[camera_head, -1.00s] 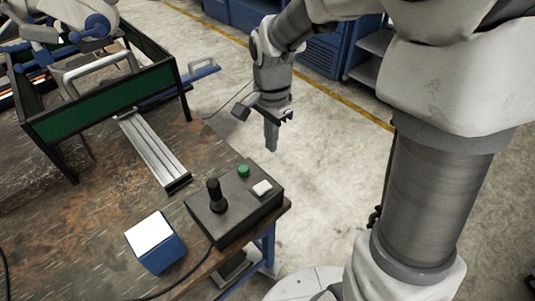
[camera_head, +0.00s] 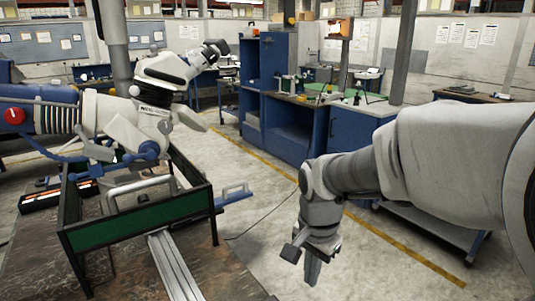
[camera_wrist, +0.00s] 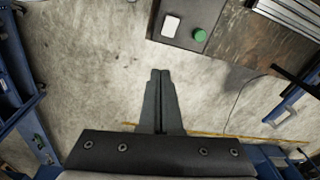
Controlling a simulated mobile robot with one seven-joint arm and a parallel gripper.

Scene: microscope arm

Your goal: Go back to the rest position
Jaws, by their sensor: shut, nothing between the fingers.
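My gripper (camera_head: 312,268) hangs fingers down over the open floor, to the right of the wooden worktable (camera_head: 120,262) in the head view. In the wrist view its two fingers (camera_wrist: 158,78) are together, with nothing between them and bare concrete floor behind. The dark control box (camera_wrist: 190,22) with a white button (camera_wrist: 171,25) and a green button (camera_wrist: 200,35) is at the top of the wrist view, apart from the fingers. My arm comes in from the right of the head view.
A green-sided frame (camera_head: 140,229) and an aluminium rail (camera_head: 172,265) are on the worktable. A white and blue machine (camera_head: 150,110) stands behind it.

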